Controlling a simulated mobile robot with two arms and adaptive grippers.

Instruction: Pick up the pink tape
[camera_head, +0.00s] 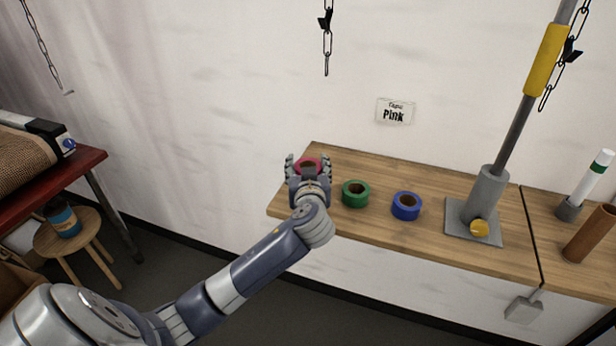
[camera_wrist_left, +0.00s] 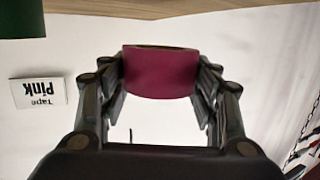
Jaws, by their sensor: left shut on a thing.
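The pink tape (camera_head: 308,163) is a dark pink roll at the left end of the wooden table (camera_head: 420,239). My left gripper (camera_head: 307,168) is around it and shut on it. In the left wrist view the pink tape (camera_wrist_left: 160,73) sits between the two fingers of my left gripper (camera_wrist_left: 160,88), touched on both sides. I cannot tell for sure whether the roll is clear of the tabletop. My right gripper is not in view.
A green tape (camera_head: 355,194) stands just right of my gripper, and a blue tape (camera_head: 406,206) further right. A grey post base (camera_head: 474,222) with a yellow knob follows. A "Tape Pink" sign (camera_head: 395,112) is on the wall. A stool (camera_head: 75,240) stands at left.

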